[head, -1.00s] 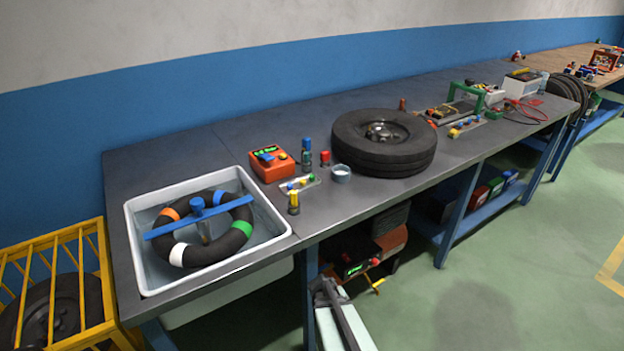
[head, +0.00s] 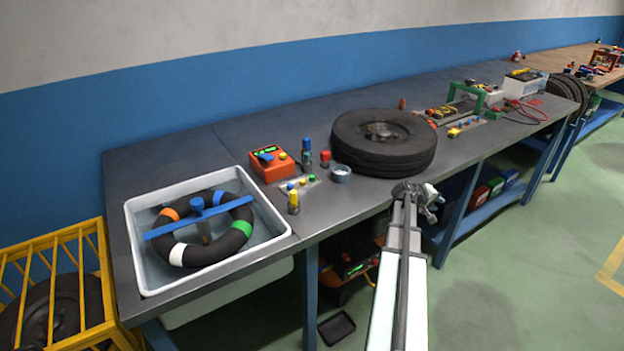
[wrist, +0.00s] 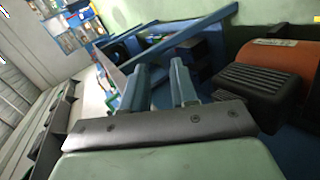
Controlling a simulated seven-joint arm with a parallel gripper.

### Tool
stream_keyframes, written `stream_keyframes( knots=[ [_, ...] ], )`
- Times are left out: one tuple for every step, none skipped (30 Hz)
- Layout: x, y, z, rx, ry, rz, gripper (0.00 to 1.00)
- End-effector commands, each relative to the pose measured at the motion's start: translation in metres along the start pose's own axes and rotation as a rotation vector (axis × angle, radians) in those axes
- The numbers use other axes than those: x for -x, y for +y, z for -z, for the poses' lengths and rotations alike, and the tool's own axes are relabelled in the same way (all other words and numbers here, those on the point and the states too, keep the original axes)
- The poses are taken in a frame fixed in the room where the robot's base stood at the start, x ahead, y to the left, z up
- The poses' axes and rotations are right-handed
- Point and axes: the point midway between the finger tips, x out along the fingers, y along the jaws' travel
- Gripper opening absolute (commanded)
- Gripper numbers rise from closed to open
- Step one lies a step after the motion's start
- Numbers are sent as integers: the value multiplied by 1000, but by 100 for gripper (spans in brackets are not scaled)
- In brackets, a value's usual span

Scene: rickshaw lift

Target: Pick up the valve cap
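A small plate (head: 298,187) with several coloured caps lies on the bench, left of the large tyre. A yellow-topped valve-like piece (head: 293,203) stands at its front, and a red-topped one (head: 325,159) and a blue-topped bottle (head: 306,152) stand behind. I cannot tell which of these small pieces is the valve cap. My gripper (head: 432,205) is beyond the bench's front edge, right of these pieces and below the tyre, apart from them. In the wrist view, my gripper (wrist: 159,68) shows two fingers apart with nothing between them.
The white tub (head: 134,240) holds water and an inner tube (head: 175,251) under a blue bar. A tyre (head: 375,150), an orange box (head: 270,162) and a small round dish (head: 340,173) stand on the bench (head: 235,155). Shelves with boxes lie below. The bench's back strip is clear.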

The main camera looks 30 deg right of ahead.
Motion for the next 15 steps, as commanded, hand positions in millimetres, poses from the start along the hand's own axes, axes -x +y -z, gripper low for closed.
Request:
stream_keyframes(
  knots=[
    [-1,20,5,10,-21,-6,28],
    [-1,30,6,19,-34,-8,28],
    [1,42,9,34,-53,-8,28],
    [3,52,11,47,-67,-7,28],
    [6,61,14,60,-80,-5,28],
    [10,73,18,81,-97,1,28],
    [14,81,22,98,-109,7,28],
    [19,89,26,118,-121,15,28],
    [26,98,32,146,-135,27,28],
    [32,105,38,168,-145,38,28],
    [38,112,43,191,-154,50,28],
    [48,120,51,223,-164,67,28],
    [55,125,57,248,-170,83,28],
    [62,131,62,272,-176,97,28],
    [72,138,69,305,-184,117,28]
  ],
)
